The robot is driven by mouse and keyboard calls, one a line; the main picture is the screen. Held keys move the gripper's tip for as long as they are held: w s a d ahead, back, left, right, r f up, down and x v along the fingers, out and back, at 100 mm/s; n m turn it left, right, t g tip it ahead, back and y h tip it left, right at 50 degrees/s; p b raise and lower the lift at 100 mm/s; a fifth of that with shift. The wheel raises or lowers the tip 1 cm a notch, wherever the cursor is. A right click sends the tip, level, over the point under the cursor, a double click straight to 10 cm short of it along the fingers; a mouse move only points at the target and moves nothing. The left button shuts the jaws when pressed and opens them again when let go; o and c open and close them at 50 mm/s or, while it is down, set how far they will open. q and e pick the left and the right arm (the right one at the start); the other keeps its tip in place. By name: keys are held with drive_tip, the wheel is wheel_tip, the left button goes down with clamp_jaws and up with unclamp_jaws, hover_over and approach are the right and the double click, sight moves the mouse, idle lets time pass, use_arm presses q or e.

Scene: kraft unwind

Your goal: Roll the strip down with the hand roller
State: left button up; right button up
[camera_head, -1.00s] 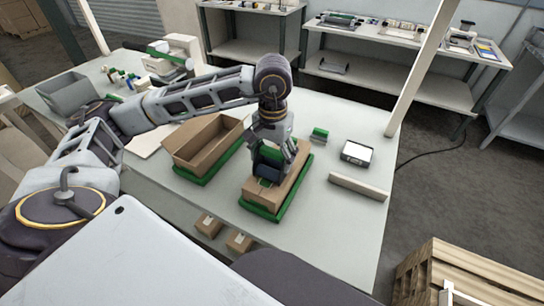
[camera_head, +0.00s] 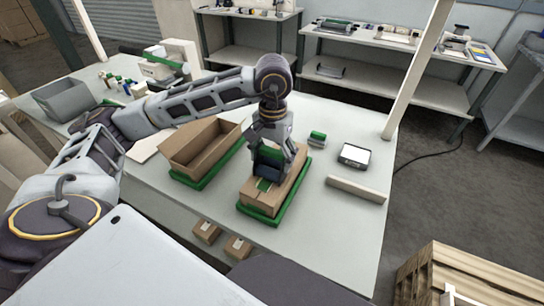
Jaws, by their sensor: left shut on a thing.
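My left gripper (camera_head: 270,148) points down over a closed brown carton (camera_head: 283,190). It is shut on a dark blue thing (camera_head: 268,160), which looks like the hand roller. That thing is at the carton's top; whether it touches cannot be told. A short green strip (camera_head: 264,184) shows on the carton's top, just in front of the gripper. Its far part is hidden. The carton lies in a green tray (camera_head: 266,217). My right gripper is not in view.
An open, empty carton (camera_head: 196,158) stands in another green tray (camera_head: 192,182) to the left. A small green item (camera_head: 317,139), a white-topped device (camera_head: 355,154) and a pale bar (camera_head: 356,190) lie to the right. Two small boxes (camera_head: 206,232) (camera_head: 238,247) lie near the front.

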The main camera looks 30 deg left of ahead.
use_arm(q)
drive_tip(key=shift+w+d+f, duration=0.1)
drive_tip(key=shift+w, duration=0.45)
drive_tip(key=shift+w+b, duration=0.25)
drive_tip(key=shift+b, duration=0.05)
drive_tip(key=shift+w, duration=0.55)
drive_tip(key=shift+r, duration=0.2)
drive_tip(key=shift+w+b, duration=0.35)
